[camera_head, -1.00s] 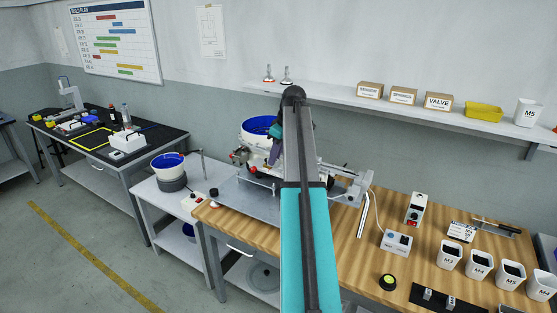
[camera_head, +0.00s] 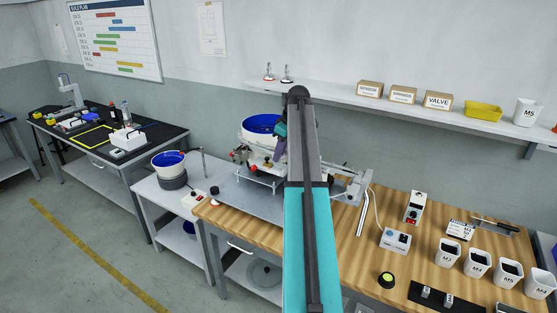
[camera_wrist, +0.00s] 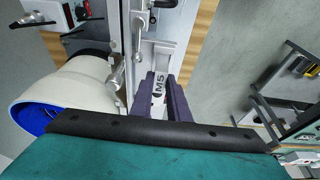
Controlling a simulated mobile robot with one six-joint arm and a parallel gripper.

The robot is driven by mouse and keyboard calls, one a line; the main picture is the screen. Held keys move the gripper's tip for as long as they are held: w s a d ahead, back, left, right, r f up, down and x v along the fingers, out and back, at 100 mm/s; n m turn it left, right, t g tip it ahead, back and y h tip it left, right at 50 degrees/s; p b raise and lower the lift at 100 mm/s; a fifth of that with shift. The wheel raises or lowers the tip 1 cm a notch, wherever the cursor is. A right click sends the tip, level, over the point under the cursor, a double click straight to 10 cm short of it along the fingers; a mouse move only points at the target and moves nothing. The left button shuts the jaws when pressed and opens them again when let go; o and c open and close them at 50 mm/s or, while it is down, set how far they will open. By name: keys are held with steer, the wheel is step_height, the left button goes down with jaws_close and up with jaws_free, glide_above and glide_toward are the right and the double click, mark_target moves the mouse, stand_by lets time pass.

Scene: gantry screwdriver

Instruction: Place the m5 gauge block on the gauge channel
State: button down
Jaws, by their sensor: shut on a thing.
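The m5 gauge block (camera_wrist: 158,84), a pale piece marked "M5", is between the purple fingers of my gripper (camera_wrist: 159,88) in the wrist view. My gripper is shut on it, over the feeder machine. In the head view my gripper (camera_head: 280,147) is seen side-on beside the blue-lined bowl, partly hidden by my arm, and the block cannot be made out. A pale metal rail (camera_wrist: 167,30), which looks like the gauge channel, runs away just beyond the block in the wrist view. I cannot tell whether the block touches it.
The blue-lined feeder bowl (camera_wrist: 38,112) is close to the left of my gripper. A metal lever and bracket (camera_wrist: 115,75) stand beside the rail. On the wooden bench are a control box (camera_head: 396,240), labelled bins (camera_head: 479,263) and a black mat (camera_head: 470,309) with small blocks.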

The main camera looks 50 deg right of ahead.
mark_target(279, 163)
steer(key=shift+f+p, duration=0.5)
steer(key=shift+f, duration=0.9)
steer(key=shift+f, duration=0.15)
steer(key=c, duration=1.7)
jaws_free()
steer(key=shift+a, duration=0.1)
steer(key=shift+r, duration=0.25)
steer(key=shift+b+v, duration=1.35)
steer(key=shift+v, duration=4.6)
steer(key=shift+f, duration=0.1)
